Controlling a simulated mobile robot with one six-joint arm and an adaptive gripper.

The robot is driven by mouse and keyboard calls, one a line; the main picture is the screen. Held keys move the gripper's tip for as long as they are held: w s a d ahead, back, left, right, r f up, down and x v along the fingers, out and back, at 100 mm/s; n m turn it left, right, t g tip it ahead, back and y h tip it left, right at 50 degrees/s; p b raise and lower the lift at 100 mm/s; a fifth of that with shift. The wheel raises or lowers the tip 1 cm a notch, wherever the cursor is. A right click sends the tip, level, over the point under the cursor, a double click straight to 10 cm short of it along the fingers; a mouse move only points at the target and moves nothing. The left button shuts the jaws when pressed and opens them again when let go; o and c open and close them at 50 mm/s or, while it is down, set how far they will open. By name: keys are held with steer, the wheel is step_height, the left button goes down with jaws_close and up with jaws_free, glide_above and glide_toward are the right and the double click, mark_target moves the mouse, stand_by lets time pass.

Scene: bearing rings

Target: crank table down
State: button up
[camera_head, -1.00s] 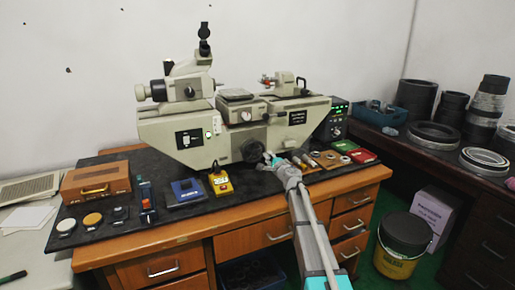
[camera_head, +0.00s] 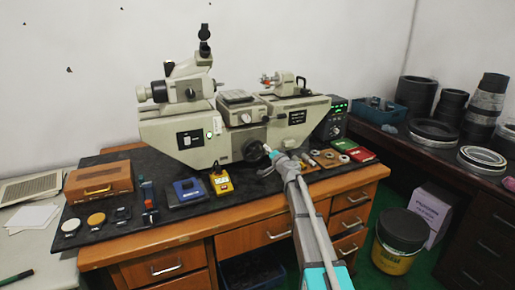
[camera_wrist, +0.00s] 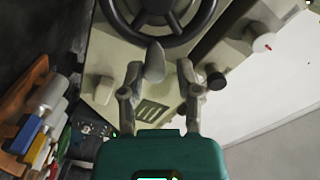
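The grey-beige measuring machine (camera_head: 200,125) stands on the desk, with its small table (camera_head: 236,97) at the upper middle. A dark handwheel (camera_head: 252,150) is on its front, partly hidden by my gripper in the head view. In the wrist view the spoked handwheel (camera_wrist: 198,22) is at the top, and its grey crank handle (camera_wrist: 155,62) points toward me. My gripper (camera_wrist: 161,74) is open, its two fingers apart. The handle lies between the fingertips in the picture, nearer the left finger; I cannot tell whether they touch. My gripper also shows in the head view (camera_head: 268,152).
The wooden desk (camera_head: 200,228) carries a yellow control box (camera_head: 221,181), a blue device (camera_head: 186,190) and a brown case (camera_head: 98,181) left of my arm. Small rings and a red box (camera_head: 360,155) lie right of it.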

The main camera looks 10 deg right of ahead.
steer(key=n, duration=0.2)
steer(key=a+r+n+p, duration=0.1)
steer(key=shift+s+a+r+n, duration=0.1)
steer(key=shift+s+r+n, duration=0.1)
steer(key=shift+n, duration=0.2)
steer(key=shift+s+a+r+n+p, duration=0.2)
steer(key=shift+a+n+p, duration=0.15)
steer(key=shift+n, duration=0.75)
steer(key=n, duration=0.1)
steer(key=a+n, duration=0.1)
steer(key=n, duration=0.1)
steer(key=shift+s+a+r+n, duration=0.2)
steer(key=shift+a+n, duration=0.05)
steer(key=shift+n, duration=0.15)
steer(key=n, duration=0.1)
steer(key=a+n, duration=0.1)
steer(key=n, duration=0.1)
steer(key=shift+s+a, duration=0.1)
steer(key=shift+s, duration=0.1)
steer(key=v, duration=0.8)
steer(key=shift+s+d, duration=0.2)
